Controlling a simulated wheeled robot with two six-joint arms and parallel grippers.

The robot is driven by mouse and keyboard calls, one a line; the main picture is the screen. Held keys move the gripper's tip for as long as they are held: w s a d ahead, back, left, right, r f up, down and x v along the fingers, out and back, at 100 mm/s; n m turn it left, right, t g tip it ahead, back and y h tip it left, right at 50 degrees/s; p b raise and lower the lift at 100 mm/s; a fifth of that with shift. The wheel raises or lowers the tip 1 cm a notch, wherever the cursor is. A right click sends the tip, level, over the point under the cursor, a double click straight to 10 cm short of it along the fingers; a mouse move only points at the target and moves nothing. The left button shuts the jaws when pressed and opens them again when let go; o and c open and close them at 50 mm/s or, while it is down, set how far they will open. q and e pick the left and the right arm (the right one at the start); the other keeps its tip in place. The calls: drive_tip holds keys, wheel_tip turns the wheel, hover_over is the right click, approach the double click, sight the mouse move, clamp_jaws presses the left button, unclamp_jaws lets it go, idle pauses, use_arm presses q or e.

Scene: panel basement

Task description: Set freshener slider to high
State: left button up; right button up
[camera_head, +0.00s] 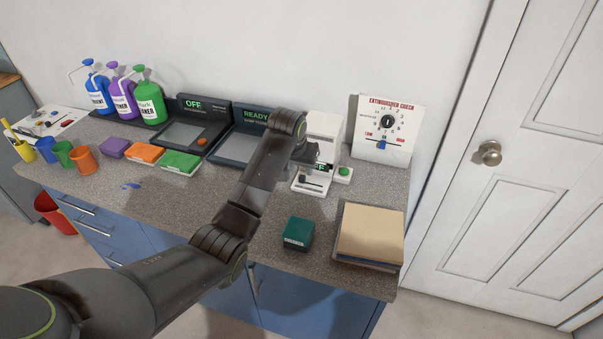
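A white panel (362,141) headed "EXTINGUISHER CHECK" stands against the wall at the back right of the counter. It has a black round dial (387,122) and, below it, a slider with a blue knob (381,146). "LOW" is printed at the slider's left end and red lettering is at its right. The blue knob sits near the middle. No "freshener" label is legible. My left gripper (309,159) is left of the panel, in front of a white machine, apart from the knob. My wrist largely hides its fingers. My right gripper is not in view.
The white machine (323,127) and a green button (344,171) stand close left of the panel. A teal box (298,233) and a stack of folders (369,236) lie near the counter's front edge. Bottles, cups and sponges are at left. A door is at right.

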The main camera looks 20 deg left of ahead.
sight(302, 177)
use_arm(q)
drive_tip(key=shift+x, duration=2.6)
clamp_jaws()
